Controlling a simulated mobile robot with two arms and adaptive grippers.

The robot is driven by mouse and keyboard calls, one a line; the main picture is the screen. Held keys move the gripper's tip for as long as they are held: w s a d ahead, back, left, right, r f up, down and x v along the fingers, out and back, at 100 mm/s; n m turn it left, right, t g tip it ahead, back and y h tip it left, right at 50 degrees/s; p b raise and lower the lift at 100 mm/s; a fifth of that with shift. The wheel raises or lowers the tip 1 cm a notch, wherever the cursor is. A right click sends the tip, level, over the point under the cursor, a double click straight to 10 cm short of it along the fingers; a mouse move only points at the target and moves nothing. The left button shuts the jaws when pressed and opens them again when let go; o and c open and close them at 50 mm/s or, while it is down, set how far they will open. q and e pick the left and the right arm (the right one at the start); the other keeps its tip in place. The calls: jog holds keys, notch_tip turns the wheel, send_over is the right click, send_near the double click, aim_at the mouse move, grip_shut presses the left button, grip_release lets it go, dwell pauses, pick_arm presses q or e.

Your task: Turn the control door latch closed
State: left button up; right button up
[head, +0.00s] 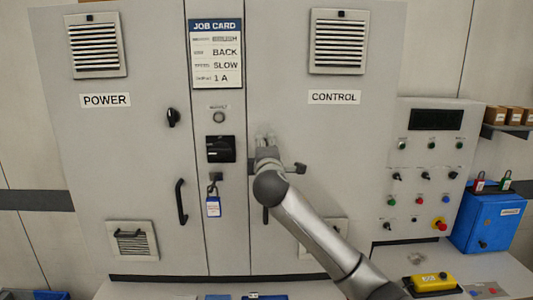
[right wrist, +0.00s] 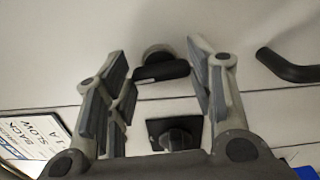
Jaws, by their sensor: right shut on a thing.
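The control door latch is a dark lever on a round grey base (right wrist: 158,62). It sits between the fingers of my right gripper (right wrist: 162,82) in the right wrist view, with its lever running roughly from finger to finger. In the head view my right gripper (head: 266,142) is at the control door (head: 345,135), below and left of the CONTROL label (head: 334,97), and hides the latch. The gripper is shut on the latch. My left gripper is not in view.
The power door latch (head: 172,117) is left of the job card (head: 216,52). A black rotary switch (head: 220,149) and a hanging padlock with a tag (head: 213,206) are just left of my gripper. The control door handle (right wrist: 287,66) is close by. A button panel (head: 428,170) stands at right.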

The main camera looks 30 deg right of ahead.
jog(key=shift+m, duration=0.6)
jog(key=o, duration=1)
jog(key=shift+s, duration=0.1)
jog(key=v, duration=1.2)
jog(key=shift+f, duration=0.1)
jog(key=shift+w+f, duration=0.1)
jog(key=shift+w, duration=0.1)
